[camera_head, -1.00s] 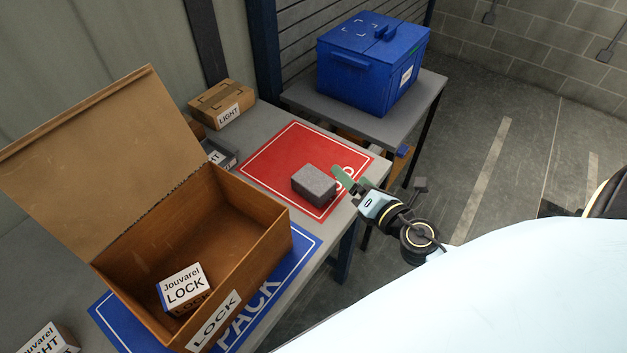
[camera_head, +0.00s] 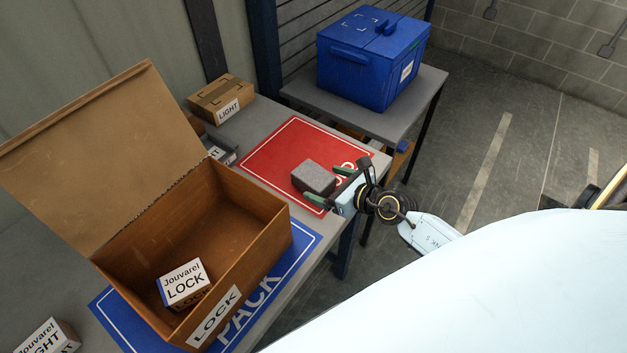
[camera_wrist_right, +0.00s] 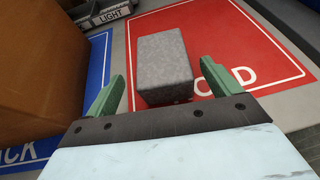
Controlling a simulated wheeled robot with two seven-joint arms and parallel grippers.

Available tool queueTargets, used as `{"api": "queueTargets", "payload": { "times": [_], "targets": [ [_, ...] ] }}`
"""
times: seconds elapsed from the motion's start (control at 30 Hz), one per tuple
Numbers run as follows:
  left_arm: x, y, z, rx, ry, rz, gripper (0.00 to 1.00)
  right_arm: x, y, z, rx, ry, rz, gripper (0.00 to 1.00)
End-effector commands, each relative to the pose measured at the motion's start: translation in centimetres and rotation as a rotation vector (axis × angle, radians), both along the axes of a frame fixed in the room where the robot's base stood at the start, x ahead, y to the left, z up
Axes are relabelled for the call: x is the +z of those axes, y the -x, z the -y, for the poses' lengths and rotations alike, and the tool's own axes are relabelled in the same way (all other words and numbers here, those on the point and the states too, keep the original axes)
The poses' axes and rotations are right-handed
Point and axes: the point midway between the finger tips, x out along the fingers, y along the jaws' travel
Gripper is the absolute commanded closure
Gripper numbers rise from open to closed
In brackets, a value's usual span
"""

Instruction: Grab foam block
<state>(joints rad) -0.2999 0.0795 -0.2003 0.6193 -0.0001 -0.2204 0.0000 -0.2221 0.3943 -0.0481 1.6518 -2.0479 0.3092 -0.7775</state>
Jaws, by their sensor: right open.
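The foam block (camera_head: 314,177) is a grey speckled block lying on the red mat (camera_head: 283,157) near the table's front edge. My right gripper (camera_head: 329,186) is open, with its green fingertips pointing at the block from the front right. In the right wrist view the foam block (camera_wrist_right: 165,66) sits ahead of and between the two green fingers (camera_wrist_right: 160,88), with space on both sides. The fingers do not appear to touch it. My left gripper is out of view.
An open brown LOCK box (camera_head: 215,225) stands on the blue PACK mat (camera_head: 308,243), holding a small white LOCK carton (camera_head: 185,282). A LIGHT carton (camera_head: 222,98) is at the back. A blue lidded bin (camera_head: 370,60) stands on a side table (camera_head: 425,90).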

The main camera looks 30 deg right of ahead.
Motion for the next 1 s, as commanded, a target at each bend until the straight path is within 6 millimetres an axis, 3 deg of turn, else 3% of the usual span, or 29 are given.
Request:
{"api": "queueTargets", "payload": {
  "times": [0.4,0.7,1.0],
  "targets": [
    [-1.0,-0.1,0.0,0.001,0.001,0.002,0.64,-1.7,-4.4,-0.9,-0.001,-0.001,0.001,0.11],
    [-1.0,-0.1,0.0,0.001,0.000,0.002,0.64,-1.8,-4.9,-1.1,0.000,-0.001,0.000,0.11],
    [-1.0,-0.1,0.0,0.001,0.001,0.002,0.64,-1.8,-4.9,-1.1,0.000,-0.001,0.000,0.48]
  ]
}}
